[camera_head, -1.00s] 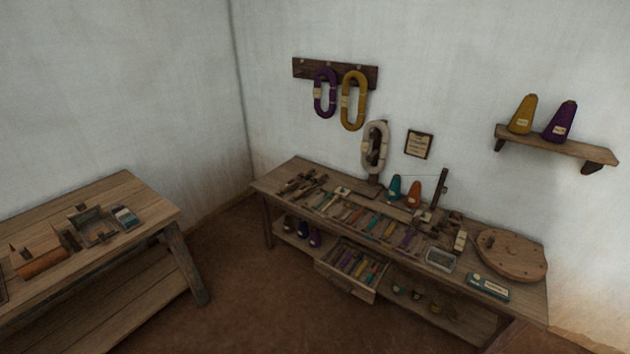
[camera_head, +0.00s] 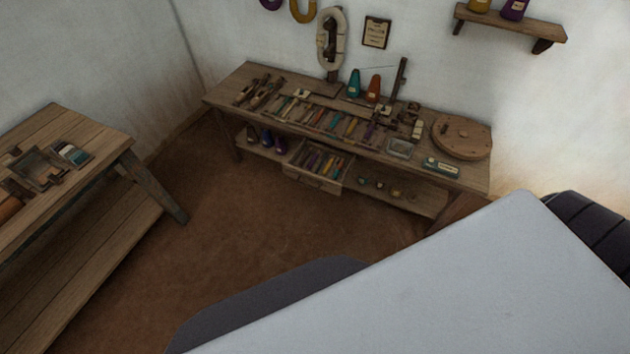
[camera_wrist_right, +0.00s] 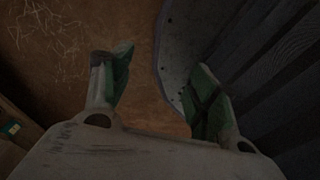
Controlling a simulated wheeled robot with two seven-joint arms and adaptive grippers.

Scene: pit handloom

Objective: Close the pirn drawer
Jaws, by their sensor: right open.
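The pirn drawer (camera_head: 312,183) is pulled out below the top of the far workbench in the head view. Colourful pirns (camera_head: 322,162) lie in it in a row. In the right wrist view my right gripper (camera_wrist_right: 160,85) is open, its green-padded fingers apart with nothing between them. It hangs over brown floor and is well apart from the drawer. The right gripper does not show in the head view. My left gripper is not in view.
The workbench (camera_head: 230,88) carries tools, cones and a round wooden disc (camera_head: 461,137). Its lower shelf (camera_head: 428,200) holds small pots and purple items. Another wooden table (camera_head: 60,125) stands at left. Brown floor (camera_head: 245,220) lies open between them.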

